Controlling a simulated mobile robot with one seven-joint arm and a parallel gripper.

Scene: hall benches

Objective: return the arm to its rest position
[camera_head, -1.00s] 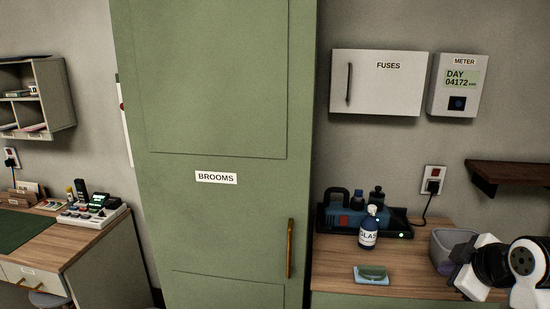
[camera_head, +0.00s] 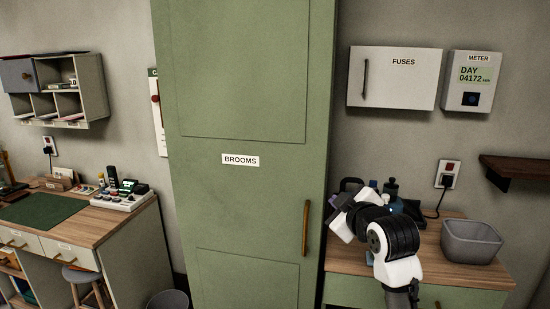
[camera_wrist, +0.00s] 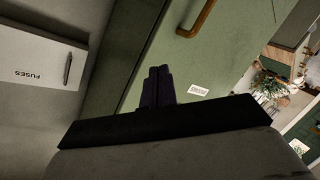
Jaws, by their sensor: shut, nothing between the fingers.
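My arm shows in the head view at the lower right, bent in front of the right bench, with its white and black links hiding part of the bench top. The gripper's fingers cannot be made out in that view. In the wrist view my gripper (camera_wrist: 158,86) is shut and empty, its two dark fingers together. Behind the fingers is the green broom cupboard door (camera_wrist: 195,62), with its wooden handle (camera_wrist: 199,20) beyond the fingertips. I cannot tell how far the fingers are from the door.
The broom cupboard (camera_head: 250,100) stands in the middle. The fuse box (camera_head: 394,78) and meter (camera_head: 470,80) hang above the right bench. A grey bin (camera_head: 470,241) and bottles (camera_head: 390,188) stand on that bench. A stool (camera_head: 82,278) and a bucket (camera_head: 168,300) stand at lower left.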

